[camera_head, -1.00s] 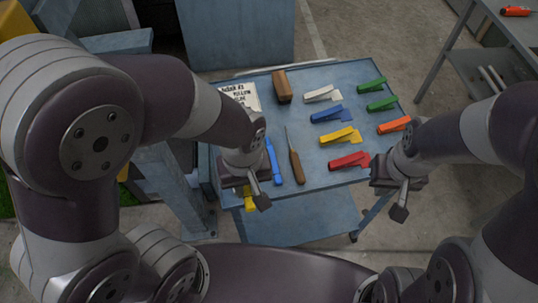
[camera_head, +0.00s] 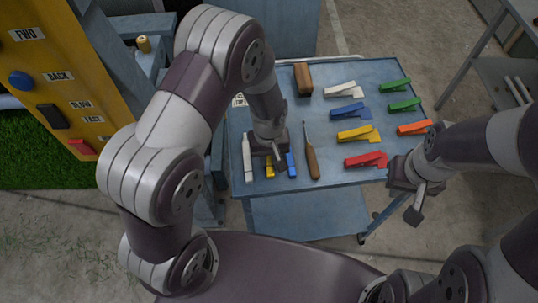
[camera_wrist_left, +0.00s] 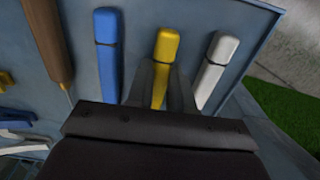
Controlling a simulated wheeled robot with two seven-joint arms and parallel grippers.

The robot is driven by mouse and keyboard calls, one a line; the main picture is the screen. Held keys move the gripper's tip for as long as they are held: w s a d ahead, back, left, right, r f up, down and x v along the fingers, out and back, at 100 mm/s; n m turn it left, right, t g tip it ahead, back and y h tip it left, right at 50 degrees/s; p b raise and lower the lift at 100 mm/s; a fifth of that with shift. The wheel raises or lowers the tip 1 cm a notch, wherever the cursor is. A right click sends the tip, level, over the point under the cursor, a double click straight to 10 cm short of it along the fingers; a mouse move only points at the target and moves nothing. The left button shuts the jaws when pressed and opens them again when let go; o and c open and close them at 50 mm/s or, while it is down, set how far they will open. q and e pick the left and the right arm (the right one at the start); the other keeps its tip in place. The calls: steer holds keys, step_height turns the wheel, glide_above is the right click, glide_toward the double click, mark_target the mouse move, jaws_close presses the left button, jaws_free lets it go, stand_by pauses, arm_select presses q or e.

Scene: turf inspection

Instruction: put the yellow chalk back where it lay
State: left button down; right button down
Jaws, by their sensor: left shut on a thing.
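The yellow chalk (camera_head: 270,168) is in my left gripper (camera_head: 273,160), between the white chalk (camera_head: 248,162) and the blue chalk (camera_head: 291,165) at the cart's left front. In the left wrist view the yellow chalk (camera_wrist_left: 164,62) stands out past the fingers of my left gripper (camera_wrist_left: 160,88), roughly parallel to the blue chalk (camera_wrist_left: 107,55) and the white chalk (camera_wrist_left: 218,66). I cannot tell whether it touches the cart top (camera_head: 330,165). My right gripper (camera_head: 415,207) hangs off the cart's right front corner; its jaw opening is unclear.
A wooden-handled tool (camera_head: 312,160) lies right of the blue chalk. Red (camera_head: 366,159), yellow (camera_head: 358,134), blue (camera_head: 350,112), white, green and orange clips lie further right. A brown block (camera_head: 303,78) is at the back. A yellow button panel (camera_head: 60,70) stands at left.

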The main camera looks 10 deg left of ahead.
mark_target(268, 160)
arm_select(q)
steer(key=shift+f, duration=0.1)
steer(key=shift+f, duration=0.15)
steer(key=c, duration=1)
jaws_free()
step_height(268, 160, up, 12)
steer(key=b, duration=0.1)
steer(key=s+a+r+m+t, duration=0.1)
steer(key=s+a+m, duration=0.3)
steer(key=s+a, duration=0.3)
steer(key=shift+s+a+r, duration=0.15)
steer(key=shift+s+r, duration=0.25)
steer(key=shift+s, duration=0.3)
